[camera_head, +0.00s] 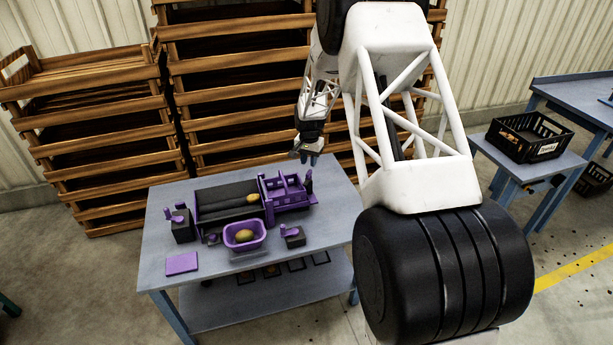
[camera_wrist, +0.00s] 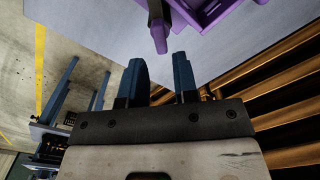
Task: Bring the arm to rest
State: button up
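My gripper (camera_head: 311,157) hangs above the far right part of the blue-grey table (camera_head: 290,262), near the purple end of the grader machine (camera_head: 285,190). In the wrist view its two dark blue fingers (camera_wrist: 160,78) stand apart with nothing between them. A purple part of the grader shows beyond the fingertips in the wrist view (camera_wrist: 205,12). My white and black arm links fill the right middle of the head view and hide part of the table's right side.
A purple bowl (camera_head: 259,243) holds a potato (camera_head: 244,236); another potato (camera_head: 253,197) lies on the dark belt (camera_head: 222,203). A purple plate (camera_head: 181,263) lies front left. Wooden crates (camera_head: 90,140) stand behind the table. A black crate (camera_head: 553,131) sits on a side table at right.

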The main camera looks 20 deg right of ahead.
aim_at(309, 172)
jog(key=shift+f, duration=0.2)
jog(key=shift+f, duration=3.3)
jog(key=c, duration=0.3)
